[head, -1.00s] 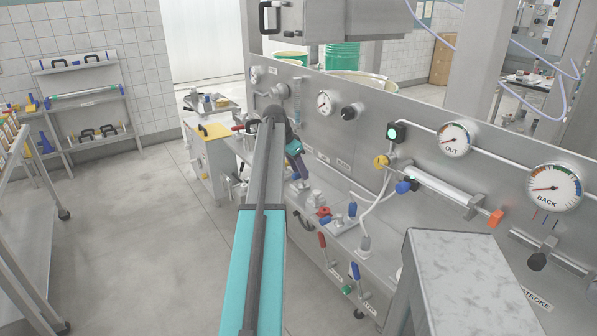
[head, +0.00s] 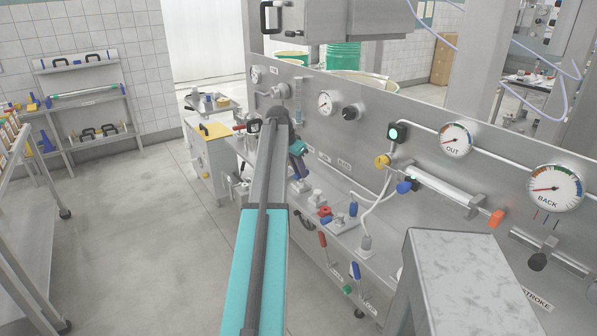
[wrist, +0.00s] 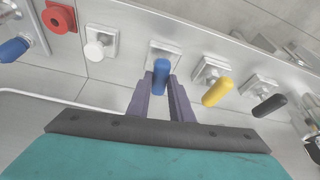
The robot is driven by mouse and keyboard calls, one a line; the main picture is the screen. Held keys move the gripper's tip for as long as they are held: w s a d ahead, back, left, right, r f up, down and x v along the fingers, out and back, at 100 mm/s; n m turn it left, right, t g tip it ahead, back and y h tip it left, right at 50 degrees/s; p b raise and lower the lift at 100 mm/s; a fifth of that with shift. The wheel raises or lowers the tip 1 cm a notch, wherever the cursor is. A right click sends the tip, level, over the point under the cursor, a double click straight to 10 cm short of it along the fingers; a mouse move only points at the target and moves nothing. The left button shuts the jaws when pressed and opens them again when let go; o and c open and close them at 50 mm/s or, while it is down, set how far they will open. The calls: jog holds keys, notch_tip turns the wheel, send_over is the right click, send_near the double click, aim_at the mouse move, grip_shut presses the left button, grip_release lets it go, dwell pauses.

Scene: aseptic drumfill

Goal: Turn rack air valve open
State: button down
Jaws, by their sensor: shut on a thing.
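My gripper (wrist: 161,88) is shut on a blue valve handle (wrist: 161,72) in the wrist view, with one dark purple finger on each side of it. The handle stands on a square metal mount on the steel panel, and its lower end is partly hidden between the fingers. In the head view my gripper (head: 299,168) is beside the low steel ledge of the machine, and my arm hides part of that area. I cannot read a label that says which valve is the rack air valve.
In the wrist view, a yellow handle (wrist: 217,91) and a black handle (wrist: 270,105) stand to the right. A white knob (wrist: 98,47), a red knob (wrist: 60,18) and another blue handle (wrist: 14,49) are to the left. The floor (head: 150,240) left of my arm is clear.

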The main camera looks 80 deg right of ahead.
jog(key=n, duration=0.2)
jog(key=s+n+t+h, duration=0.1)
jog(key=n, duration=0.1)
jog(key=shift+r+n+t+p, duration=0.15)
jog(key=shift+n+t+p, duration=0.15)
jog(key=shift+p, duration=0.05)
jog(key=n+t, duration=0.1)
jog(key=n, duration=0.2)
jog(key=shift+s+d+n+p, duration=0.1)
jog(key=shift+n+p, duration=0.2)
jog(key=shift+n, duration=0.1)
jog(key=n+t, duration=0.1)
jog(key=n, duration=0.1)
jog(key=n+t, duration=0.1)
jog(key=n, duration=0.2)
jog(key=shift+s+d+t, duration=0.1)
jog(key=shift+d+t, duration=0.05)
jog(key=shift+t, duration=0.15)
jog(key=shift+n+t+y, duration=0.3)
jog(key=shift+n+y, duration=0.2)
jog(key=shift+n, duration=0.8)
jog(key=c, duration=1.6)
grip_release()
jog(key=shift+b+v, duration=0.6)
jog(key=shift+v, duration=3.1)
